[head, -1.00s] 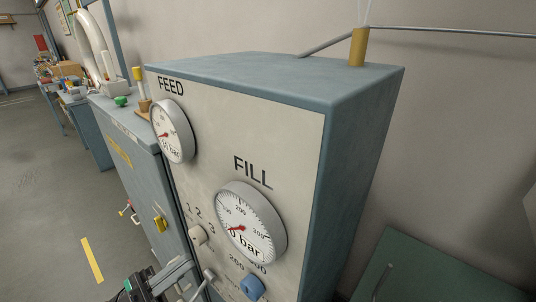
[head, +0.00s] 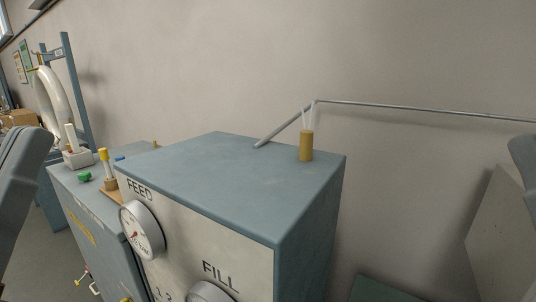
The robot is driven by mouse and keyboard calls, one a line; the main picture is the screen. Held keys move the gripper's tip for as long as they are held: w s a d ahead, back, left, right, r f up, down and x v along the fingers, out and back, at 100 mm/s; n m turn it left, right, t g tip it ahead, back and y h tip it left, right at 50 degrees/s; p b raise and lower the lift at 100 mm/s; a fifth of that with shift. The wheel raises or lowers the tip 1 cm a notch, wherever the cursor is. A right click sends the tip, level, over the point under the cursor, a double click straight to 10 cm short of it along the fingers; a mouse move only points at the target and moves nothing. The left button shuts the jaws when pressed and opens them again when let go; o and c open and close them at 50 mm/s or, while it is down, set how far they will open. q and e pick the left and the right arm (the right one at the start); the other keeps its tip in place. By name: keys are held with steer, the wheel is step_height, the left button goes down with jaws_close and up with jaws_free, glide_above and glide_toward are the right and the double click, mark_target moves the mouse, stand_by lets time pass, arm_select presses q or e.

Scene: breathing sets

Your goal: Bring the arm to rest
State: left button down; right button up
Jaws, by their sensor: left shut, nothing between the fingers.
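A grey link of my left arm (head: 22,190) stands along the left edge of the head view. Its fingers do not show. The edge of a grey part, which seems to be my right arm (head: 525,160), shows at the right edge. Neither gripper can be seen, and nothing held shows in the view.
A blue-grey cabinet (head: 215,180) with a FEED gauge (head: 142,230) and a partly cut-off FILL gauge (head: 208,292) fills the middle. A brass post (head: 306,146) and a thin pipe (head: 420,108) are at its top. A lower cabinet (head: 90,215) carries small items. The wall side above is clear.

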step_height(320, 180, up, 34)
steer(key=p, duration=3.1)
